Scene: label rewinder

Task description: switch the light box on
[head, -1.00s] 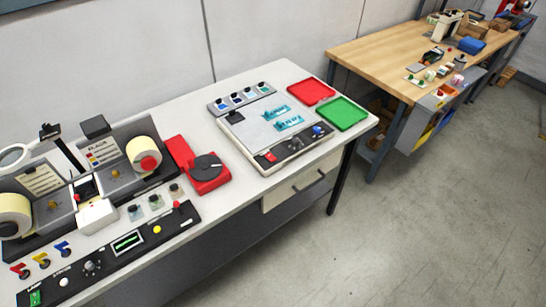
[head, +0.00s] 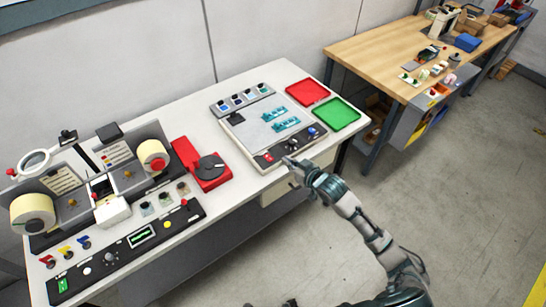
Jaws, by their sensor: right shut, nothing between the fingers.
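The light box (head: 247,141) is a pale flat panel on the white table, with two teal pieces (head: 284,124) lying on it. Its dark front control strip (head: 292,147) carries a red switch (head: 268,157) at the left end, small knobs, and a blue knob (head: 313,132) at the right end. My right gripper (head: 289,162) is shut and empty, at the front edge of the strip, just right of the red switch. I cannot tell whether it touches the box. The panel looks unlit. My left gripper is not in view.
A red tray (head: 308,91) and a green tray (head: 336,113) lie right of the light box. A red device with a dark disc (head: 203,166) stands to its left, beside the label rewinder (head: 98,182). A wooden bench (head: 385,48) stands at the back right.

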